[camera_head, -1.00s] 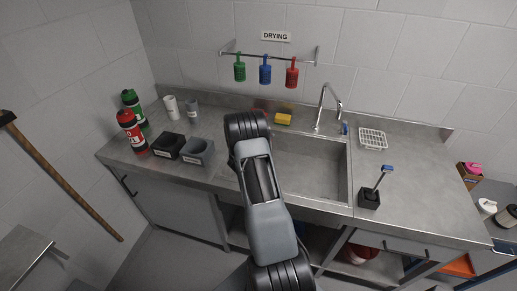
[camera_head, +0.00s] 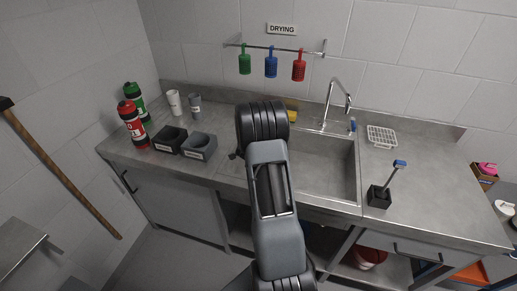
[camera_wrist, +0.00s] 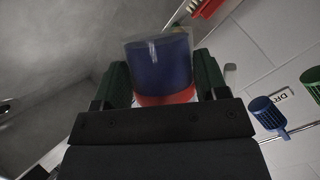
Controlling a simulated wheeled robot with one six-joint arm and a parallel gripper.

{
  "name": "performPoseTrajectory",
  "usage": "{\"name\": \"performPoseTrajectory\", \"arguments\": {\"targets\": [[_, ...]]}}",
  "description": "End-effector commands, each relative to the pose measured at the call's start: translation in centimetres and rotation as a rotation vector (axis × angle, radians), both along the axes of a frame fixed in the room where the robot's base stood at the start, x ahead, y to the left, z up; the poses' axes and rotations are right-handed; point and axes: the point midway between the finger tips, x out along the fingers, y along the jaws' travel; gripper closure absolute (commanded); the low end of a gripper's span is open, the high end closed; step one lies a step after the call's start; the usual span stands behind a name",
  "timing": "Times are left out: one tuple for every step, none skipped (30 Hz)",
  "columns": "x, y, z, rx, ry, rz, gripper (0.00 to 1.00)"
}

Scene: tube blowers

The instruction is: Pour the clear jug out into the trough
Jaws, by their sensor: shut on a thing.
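In the wrist view, my gripper (camera_wrist: 160,88) is shut on the clear jug (camera_wrist: 158,62), with a dark finger on each side. The jug has a see-through rim, with dark blue below it and a red-orange band lower down. I cannot tell whether the blue and red are contents or things seen through its wall. Its tilt is also unclear. In the head view, my arm hides the jug and my gripper. The trough appears to be the steel sink basin (camera_head: 325,165), right of my arm, which covers its left part.
A tap (camera_head: 335,100) stands behind the basin. A yellow sponge (camera_head: 292,104) is partly hidden by my arm. Green, blue and red hanging items (camera_head: 271,66) are on the wall rail. Two dark bins (camera_head: 199,147), cups and bottles stand left. A brush holder (camera_head: 379,197) stands right.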

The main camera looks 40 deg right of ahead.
Motion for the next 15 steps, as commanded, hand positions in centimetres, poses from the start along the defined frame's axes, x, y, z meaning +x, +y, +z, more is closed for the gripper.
{"name": "performPoseTrajectory", "arguments": {"targets": [[0.05,-0.05,-0.33,0.007,-0.017,-0.001,0.71],[0.07,-0.04,-0.3,0.013,-0.025,-0.001,0.71],[0.11,-0.01,-0.28,0.022,-0.036,0.0,0.71],[0.12,0.01,-0.3,0.028,-0.043,0.0,0.71],[0.14,0.03,-0.29,0.035,-0.052,-0.002,0.71],[0.16,0.03,-0.26,0.043,-0.062,-0.001,0.71],[0.19,0.04,-0.26,0.047,-0.069,-0.002,0.71],[0.2,0.06,-0.28,0.053,-0.075,-0.001,0.71],[0.23,0.06,-0.28,0.059,-0.085,0.0,0.71],[0.24,0.07,-0.26,0.065,-0.093,-0.001,0.71],[0.25,0.08,-0.24,0.07,-0.099,-0.001,0.71],[0.25,0.11,-0.27,0.077,-0.108,-0.001,0.71],[0.26,0.12,-0.28,0.083,-0.114,0.0,0.71],[0.28,0.13,-0.27,0.087,-0.121,-0.001,0.71],[0.31,0.13,-0.24,0.092,-0.129,0.0,0.71]]}}
